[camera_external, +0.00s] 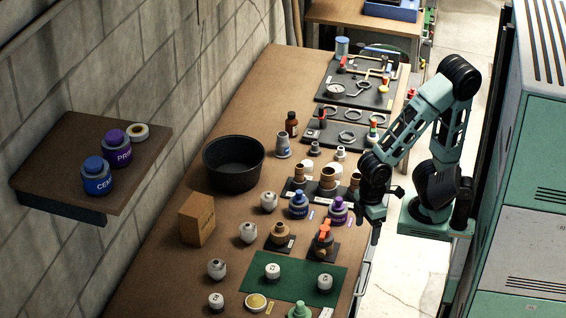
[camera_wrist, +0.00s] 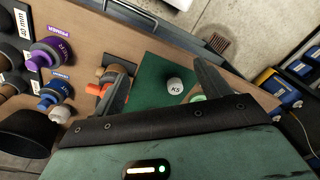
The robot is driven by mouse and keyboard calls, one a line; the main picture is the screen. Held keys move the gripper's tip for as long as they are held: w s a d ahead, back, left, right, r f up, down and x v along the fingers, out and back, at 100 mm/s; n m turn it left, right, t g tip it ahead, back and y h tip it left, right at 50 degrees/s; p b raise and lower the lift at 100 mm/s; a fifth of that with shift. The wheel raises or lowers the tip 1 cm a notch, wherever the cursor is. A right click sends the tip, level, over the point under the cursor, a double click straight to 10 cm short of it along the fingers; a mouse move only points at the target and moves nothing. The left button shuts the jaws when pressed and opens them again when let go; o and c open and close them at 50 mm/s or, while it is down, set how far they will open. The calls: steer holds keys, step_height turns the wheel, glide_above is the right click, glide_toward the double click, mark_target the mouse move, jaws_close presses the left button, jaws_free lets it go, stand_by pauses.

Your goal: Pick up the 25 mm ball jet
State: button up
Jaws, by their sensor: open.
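I cannot tell which piece is the 25 mm ball jet, as no readable label shows that size. Small pale fittings stand in a loose group on the bench, among them one at the upper end (camera_external: 268,201), one lower (camera_external: 248,232) and one by the lower left (camera_external: 216,268). Two white lettered pieces, a left one (camera_external: 272,271) and a right one (camera_external: 325,282), stand on a green mat (camera_external: 300,265). In the wrist view one white piece marked "K5" (camera_wrist: 175,86) shows between and beyond my fingers. My gripper (camera_external: 374,226) is open and empty at the bench's right edge.
An orange-topped valve (camera_external: 324,240) and purple (camera_external: 338,210) and blue (camera_external: 298,205) bottles stand close to my gripper. A black tub (camera_external: 233,165) and cardboard box (camera_external: 197,219) are at the left. Green cabinets (camera_external: 520,170) stand right.

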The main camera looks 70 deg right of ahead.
steer(key=w+a+r+m+g+y, duration=0.2)
steer(key=w+a+r+m, duration=0.35)
steer(key=w+a, duration=0.3)
steer(key=w+a+f+m+g+y+b, duration=0.15)
steer(key=w+m+y, duration=0.25)
steer(key=w+m, duration=0.5)
steer(key=w+a+r+m+t+y, duration=0.1)
steer(key=w+a+m+y, duration=0.2)
steer(key=w, duration=1.1)
steer(key=w+d+f+m+y, duration=0.1)
steer(key=w+d+m+y, duration=0.15)
steer(key=w+m, duration=0.2)
steer(key=w+d+f+m+y, duration=0.1)
steer(key=w+d+f+m, duration=0.15)
steer(key=w, duration=0.35)
glide_toward(216, 274)
steer(key=shift+s+a+f+t+b, duration=0.15)
steer(key=shift+a+f+t, duration=0.1)
steer(key=shift+f, duration=0.35)
steer(key=shift+s+a+f+t+b, duration=0.1)
steer(key=shift+a+f+t+b, duration=0.1)
steer(key=shift+f, duration=0.45)
steer(key=shift+a+f, duration=0.15)
steer(key=shift+f, duration=0.1)
steer(key=shift+p+x, duration=1)
steer(key=shift+x, duration=2.55)
steer(key=shift+w+a+r, duration=0.1)
steer(key=shift+r, duration=0.05)
steer(key=c, duration=1.1)
